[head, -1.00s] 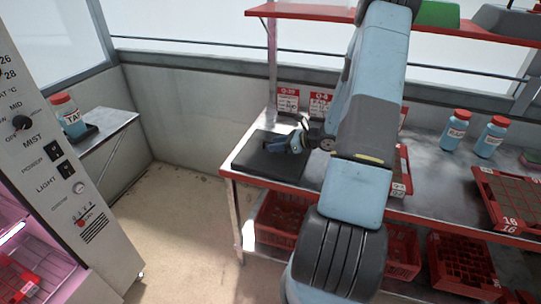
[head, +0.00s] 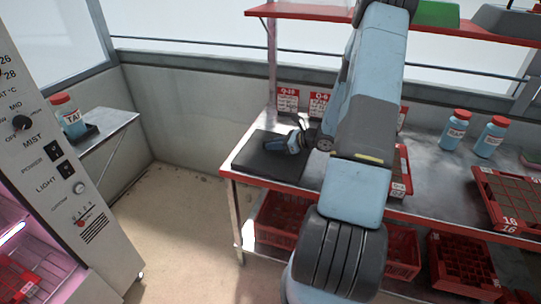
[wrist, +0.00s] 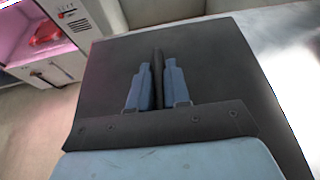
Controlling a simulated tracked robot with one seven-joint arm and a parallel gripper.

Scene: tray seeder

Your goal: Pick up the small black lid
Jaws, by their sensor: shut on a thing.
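In the wrist view my gripper (wrist: 158,88) has its two blue fingers close together, shut on the small black lid (wrist: 157,72). The lid shows as a thin dark upright strip between the fingers, seen edge-on. Behind it lies a flat black mat (wrist: 100,70), so dark on dark hides part of its outline. In the head view my gripper (head: 298,143) is low over the black mat (head: 262,165) at the left end of the bench. The lid cannot be made out there. I cannot tell whether it still touches the mat.
Two blue bottles with red caps (head: 457,130) (head: 494,137) and a red tray (head: 505,200) stand on the bench to the right. A red shelf (head: 310,12) runs above. Red crates (head: 285,220) sit below. A control cabinet (head: 60,170) stands at the left.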

